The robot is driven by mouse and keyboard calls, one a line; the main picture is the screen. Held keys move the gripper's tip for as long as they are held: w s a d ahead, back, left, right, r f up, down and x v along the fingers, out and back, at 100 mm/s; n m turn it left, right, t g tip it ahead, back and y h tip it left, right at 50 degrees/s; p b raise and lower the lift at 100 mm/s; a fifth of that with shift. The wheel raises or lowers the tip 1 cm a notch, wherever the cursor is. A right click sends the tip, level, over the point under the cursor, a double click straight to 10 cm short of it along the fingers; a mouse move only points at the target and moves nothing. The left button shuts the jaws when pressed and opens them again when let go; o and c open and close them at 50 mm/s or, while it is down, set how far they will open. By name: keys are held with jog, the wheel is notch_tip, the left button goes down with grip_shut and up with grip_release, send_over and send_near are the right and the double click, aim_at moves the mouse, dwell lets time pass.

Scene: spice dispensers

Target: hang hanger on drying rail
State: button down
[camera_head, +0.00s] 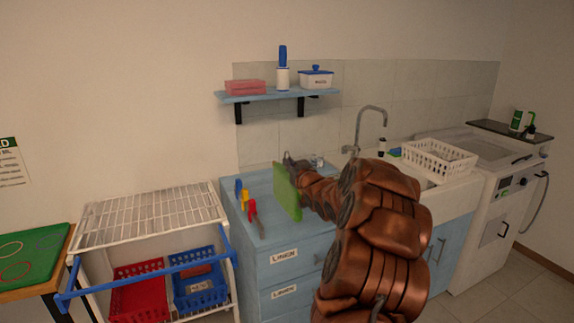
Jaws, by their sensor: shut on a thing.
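My gripper (291,164) is over the blue cabinet's top, largely hidden behind my arm. It is shut on a flat green thing (287,192), which hangs upright below it near the counter's front edge. I cannot tell from its shape whether this is the hanger. A blue bar (150,267) runs along the front of the white wire rack (150,212) at the left and looks like the drying rail. Nothing hangs on the part of it that shows. My gripper is to the right of it and farther back.
Small blue, yellow and red items (252,209) stand on the cabinet top. A red basket (139,292) and a blue basket (200,288) sit under the rack. A wall shelf (270,97) is above. A white basket (438,160) is at the sink, right.

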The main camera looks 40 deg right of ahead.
jog(key=w+d+f+p, duration=0.3)
jog(key=w+d+f, duration=0.1)
jog(key=w, duration=0.2)
jog(key=shift+w+d, duration=0.15)
jog(key=shift+d, duration=0.25)
dwell(0.3)
jog(key=shift+f, duration=0.1)
jog(key=shift+f, duration=0.15)
jog(key=c, duration=1.3)
grip_release()
